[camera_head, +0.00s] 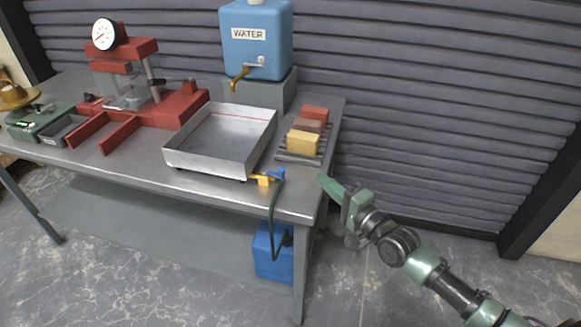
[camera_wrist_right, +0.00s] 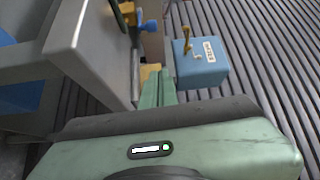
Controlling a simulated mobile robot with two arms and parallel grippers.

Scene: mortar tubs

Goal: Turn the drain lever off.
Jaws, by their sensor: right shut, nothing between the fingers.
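The drain lever (camera_head: 275,174) is a small blue handle on a yellow valve (camera_head: 264,181) at the tray's front right corner. Its exact angle is hard to tell. In the right wrist view the blue lever (camera_wrist_right: 148,26) and yellow valve (camera_wrist_right: 127,12) show near the top, beyond the fingers. The shallow metal tray (camera_head: 221,145) stands on the bench. My right gripper (camera_head: 322,180) is shut and empty, just off the bench's right edge, right of the lever and apart from it. Its green fingers show in the right wrist view (camera_wrist_right: 158,80). My left gripper is not in view.
A dark hose (camera_head: 273,215) runs from the valve to a blue can (camera_head: 270,252) below the bench (camera_head: 300,203). A rack with coloured blocks (camera_head: 303,142) stands right of the tray. Behind is a blue water tank (camera_head: 257,42), at left a red press (camera_head: 165,107).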

